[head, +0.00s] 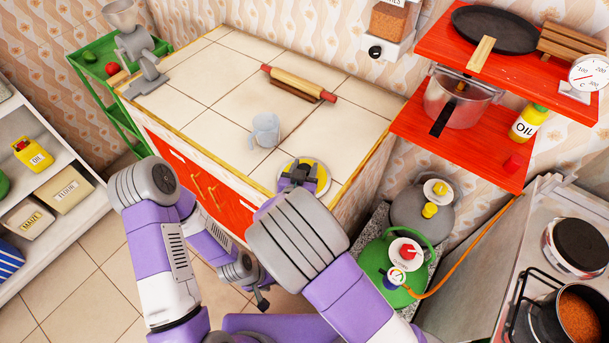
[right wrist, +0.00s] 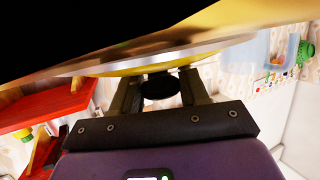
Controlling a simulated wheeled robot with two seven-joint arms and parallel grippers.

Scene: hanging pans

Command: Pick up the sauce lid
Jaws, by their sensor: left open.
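The sauce lid (head: 321,174) is a round yellow disc with a pale rim at the near right corner of the tiled counter. In the right wrist view, the lid (right wrist: 205,60) shows edge-on with a dark round knob (right wrist: 160,87). My right gripper (head: 300,172) is over the lid and partly hides it. In the right wrist view its two fingers stand on either side of the knob and appear closed on it. I cannot tell whether the lid touches the counter. My left gripper (head: 252,284) is open and empty, low beside the red cabinet front.
A pale blue jug (head: 265,130) and a rolling pin (head: 299,83) stand on the counter (head: 215,97). Red shelves (head: 400,122) with a pot (head: 460,97), a green gas bottle (head: 375,262) and a stove are at the right.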

